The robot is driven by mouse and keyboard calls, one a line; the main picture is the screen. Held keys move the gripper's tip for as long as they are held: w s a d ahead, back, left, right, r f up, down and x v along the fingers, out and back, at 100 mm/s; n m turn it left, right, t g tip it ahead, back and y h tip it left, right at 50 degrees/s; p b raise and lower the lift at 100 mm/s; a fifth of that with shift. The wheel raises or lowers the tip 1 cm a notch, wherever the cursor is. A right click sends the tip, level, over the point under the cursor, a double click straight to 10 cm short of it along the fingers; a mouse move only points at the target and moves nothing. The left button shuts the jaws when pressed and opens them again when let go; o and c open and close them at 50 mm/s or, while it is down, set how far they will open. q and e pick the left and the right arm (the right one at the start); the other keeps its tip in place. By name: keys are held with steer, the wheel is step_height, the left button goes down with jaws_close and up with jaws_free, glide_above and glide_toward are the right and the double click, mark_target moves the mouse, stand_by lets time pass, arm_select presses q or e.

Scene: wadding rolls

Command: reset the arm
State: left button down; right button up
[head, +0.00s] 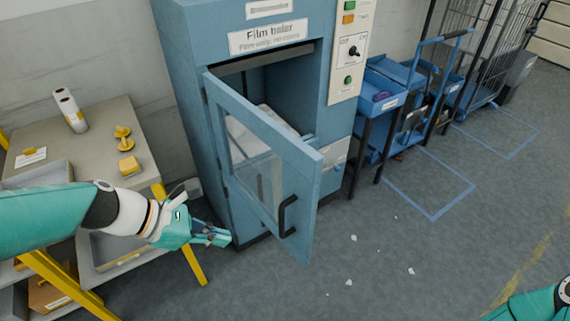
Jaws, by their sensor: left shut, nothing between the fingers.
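My left gripper (222,238) is shut and empty. It is in front of the lower left part of the blue film baler (180,110), beside the table's yellow leg. My left arm reaches in from the left edge, over the front of the table. Part of my right arm shows at the bottom right corner; its gripper is out of view.
The baler's windowed door (305,180) stands open towards me, with a black handle. A table (90,133) with white rolls (70,110) and yellow items stands at the left. A blue cart (385,105) stands at the right. The floor (400,260) in front is mostly clear, with small white scraps.

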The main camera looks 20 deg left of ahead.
arm_select(q)
steer(key=s+d+f+m+g+y, duration=0.1)
steer(key=s+d+f+m+g, duration=0.25)
steer(key=f, duration=0.55)
steer(key=s+d+f+m+g, duration=0.3)
steer(key=s+d+f+m, duration=0.15)
steer(key=f, duration=0.45)
steer(key=s+d+f+m+g+y, duration=0.1)
steer(key=s+d+f+m+g, duration=0.3)
steer(key=f, duration=0.6)
steer(key=w+f+m+t+y, duration=0.1)
steer(key=w+f+m+t, duration=0.3)
steer(key=m, duration=0.7)
steer(key=w+t, duration=0.1)
steer(key=w, duration=0.1)
steer(key=shift+w+d+f+m, duration=0.2)
steer(key=shift+w+f+m, duration=0.1)
steer(key=shift+w+f, duration=0.05)
